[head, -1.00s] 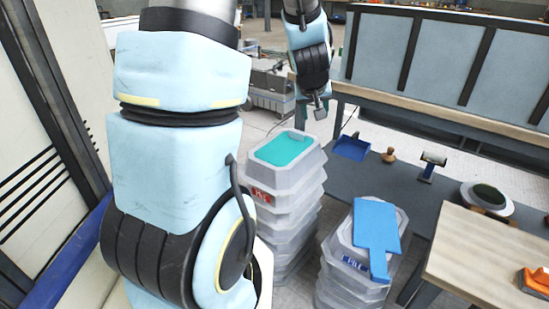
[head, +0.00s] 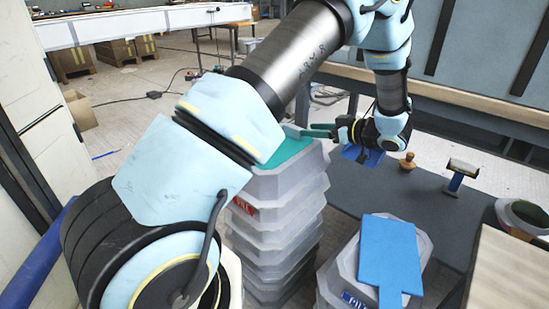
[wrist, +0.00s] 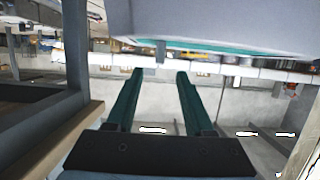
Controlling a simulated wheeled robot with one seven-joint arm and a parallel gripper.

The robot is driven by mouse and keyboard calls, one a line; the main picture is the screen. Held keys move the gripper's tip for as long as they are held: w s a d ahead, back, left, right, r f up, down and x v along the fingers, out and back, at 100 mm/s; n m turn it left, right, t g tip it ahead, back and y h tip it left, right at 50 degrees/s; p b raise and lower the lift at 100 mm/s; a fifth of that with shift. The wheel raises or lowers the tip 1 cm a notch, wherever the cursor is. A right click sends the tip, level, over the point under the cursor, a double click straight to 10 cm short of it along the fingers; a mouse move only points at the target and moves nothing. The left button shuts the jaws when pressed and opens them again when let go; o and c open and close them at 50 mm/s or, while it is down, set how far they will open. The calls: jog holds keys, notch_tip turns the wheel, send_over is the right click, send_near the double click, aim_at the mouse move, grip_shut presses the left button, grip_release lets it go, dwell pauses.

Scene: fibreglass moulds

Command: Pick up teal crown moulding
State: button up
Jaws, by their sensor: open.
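A flat teal piece (head: 290,153) lies on top of a tall stack of grey bins; I take it for the teal crown moulding. My arm hides its left part. In the wrist view its teal edge (wrist: 220,53) shows as a thin strip under a large grey bin shape, with the picture seemingly upside down. A small grey block (wrist: 160,52) stands out from that strip. My gripper (head: 308,131) is over the right rear of the stack top, pointing left. In the wrist view my gripper (wrist: 160,72) is open and empty, its dark teal fingers on either side of the block's line.
The stack of grey bins (head: 275,222) stands beside a shorter stack (head: 340,268) with a blue paddle-shaped board (head: 390,250) on top. A dark table (head: 430,205) behind holds a wooden knob (head: 407,161) and a roller-like tool (head: 460,172). A wooden table (head: 510,270) is at right.

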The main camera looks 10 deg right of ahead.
aim_at(296, 128)
jog(key=x, duration=0.8)
jog(key=shift+w+a, duration=0.15)
grip_shut()
jog(key=shift+r, duration=0.1)
dwell(1.1)
